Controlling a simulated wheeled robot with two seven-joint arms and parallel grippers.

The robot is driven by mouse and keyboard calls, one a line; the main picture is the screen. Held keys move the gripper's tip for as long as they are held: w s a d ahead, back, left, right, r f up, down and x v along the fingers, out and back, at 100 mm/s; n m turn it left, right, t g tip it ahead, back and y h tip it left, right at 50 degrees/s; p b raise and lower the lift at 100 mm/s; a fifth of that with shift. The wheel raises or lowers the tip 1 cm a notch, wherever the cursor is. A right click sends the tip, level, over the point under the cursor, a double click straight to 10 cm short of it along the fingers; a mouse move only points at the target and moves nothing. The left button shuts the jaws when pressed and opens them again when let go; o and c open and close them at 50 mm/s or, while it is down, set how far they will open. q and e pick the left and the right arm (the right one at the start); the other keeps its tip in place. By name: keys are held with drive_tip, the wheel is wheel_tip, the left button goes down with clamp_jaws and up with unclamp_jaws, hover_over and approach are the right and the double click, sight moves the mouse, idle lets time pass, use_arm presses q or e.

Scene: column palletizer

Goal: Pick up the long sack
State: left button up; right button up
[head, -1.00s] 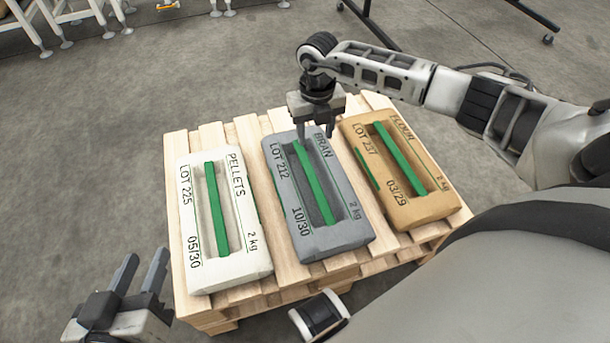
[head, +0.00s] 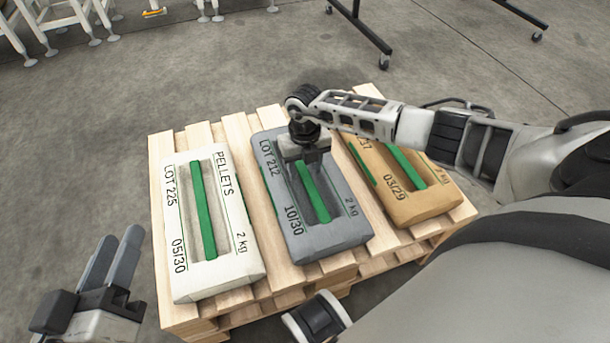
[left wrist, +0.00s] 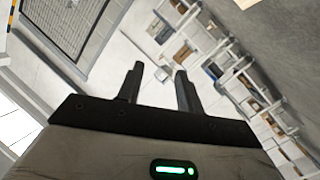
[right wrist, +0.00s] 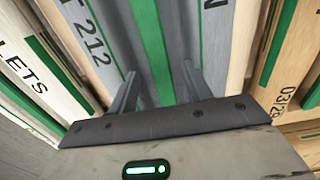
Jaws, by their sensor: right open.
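Three sacks lie side by side on a pallet, each with a recess and a green bar along it. They look similar in length. The white PELLETS sack (head: 242,255) is left. The grey LOT 212 sack (head: 327,238) is in the middle. The tan sack (head: 408,211) is right, partly hidden by my right arm. My right gripper (head: 302,166) is open, pointing down over the far half of the grey sack. In the right wrist view its fingers (right wrist: 160,75) stand either side of the green bar (right wrist: 150,45). My left gripper (head: 112,262) is open and empty, left of the pallet.
The wooden pallet (head: 237,128) stands on a bare concrete floor (head: 90,140). Dark wheeled stand legs (head: 370,40) and white frame legs (head: 75,22) stand farther back. The floor left of the pallet is clear.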

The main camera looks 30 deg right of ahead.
drive_tip(key=shift+f, duration=0.85)
drive_tip(key=shift+r, duration=0.1)
clamp_jaws()
idle(0.6)
drive_tip(key=shift+w+r, duration=0.2)
drive_tip(key=shift+r, duration=0.05)
